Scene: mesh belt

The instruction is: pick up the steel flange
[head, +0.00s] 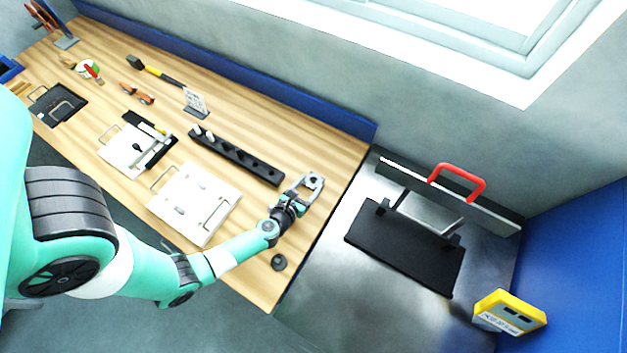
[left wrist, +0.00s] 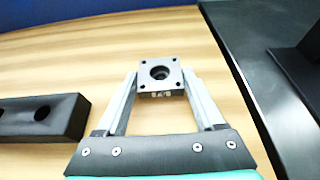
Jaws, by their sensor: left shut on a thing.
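The steel flange (left wrist: 160,76) is a grey square plate with a round central bore and corner holes. In the left wrist view it sits between the fingertips of my left gripper (left wrist: 161,90), which is shut on it. In the head view the flange (head: 314,181) shows at the tip of my left gripper (head: 309,187), near the right end of the wooden bench. I cannot tell whether the flange touches the bench or is slightly above it. My right gripper is not in view.
A black block with holes (head: 235,155) lies left of the gripper. White plates (head: 195,203) and a small dark round part (head: 278,262) are on the bench. Right of the bench edge are a steel surface (head: 350,285), a black plate (head: 405,245) and a red handle (head: 458,180).

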